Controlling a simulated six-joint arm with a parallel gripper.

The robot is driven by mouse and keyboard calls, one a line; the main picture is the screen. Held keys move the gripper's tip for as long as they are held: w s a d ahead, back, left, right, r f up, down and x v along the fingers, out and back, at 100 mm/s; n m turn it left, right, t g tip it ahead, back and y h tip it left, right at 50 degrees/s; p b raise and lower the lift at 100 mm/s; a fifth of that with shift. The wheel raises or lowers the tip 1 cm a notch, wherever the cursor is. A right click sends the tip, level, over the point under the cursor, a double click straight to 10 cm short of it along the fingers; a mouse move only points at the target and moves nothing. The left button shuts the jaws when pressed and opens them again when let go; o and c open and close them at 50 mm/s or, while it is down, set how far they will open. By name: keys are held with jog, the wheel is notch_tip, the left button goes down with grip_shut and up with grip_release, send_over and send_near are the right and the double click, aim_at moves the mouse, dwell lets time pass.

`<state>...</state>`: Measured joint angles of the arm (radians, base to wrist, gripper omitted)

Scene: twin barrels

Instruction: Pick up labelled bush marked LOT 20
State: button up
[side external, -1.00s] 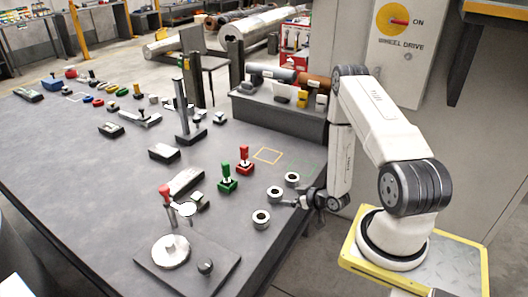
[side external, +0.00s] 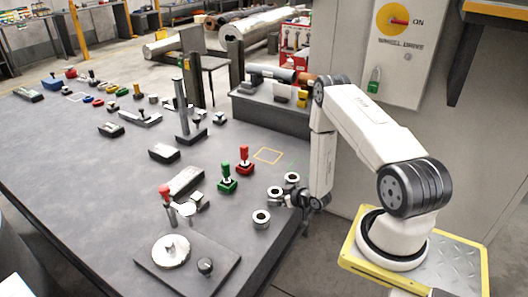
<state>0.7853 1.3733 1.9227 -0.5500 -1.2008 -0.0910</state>
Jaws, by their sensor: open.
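My gripper (side external: 294,199) is open and low at the bench's right edge, beside the left and back bushes. Its fingers are small and dark here, and I cannot tell whether they touch a bush.
A green-topped piece (side external: 227,178) and a red-topped piece (side external: 245,161) stand left of and behind the bushes. A round plate fixture (side external: 171,251) lies at front left. A tall metal post stand (side external: 188,110) rises farther back.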

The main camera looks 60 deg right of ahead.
jog(key=shift+w+f, duration=0.2)
jog(key=shift+w, duration=0.05)
dwell(0.3)
jog(key=shift+r, duration=0.1)
grip_shut()
jog(key=shift+r, duration=0.2)
jog(key=shift+r, duration=0.8)
jog(key=s+a+r, duration=0.6)
jog(key=s+r, duration=0.5)
jog(key=s, duration=0.1)
jog(key=shift+s, duration=0.25)
jog(key=shift+a, duration=0.1)
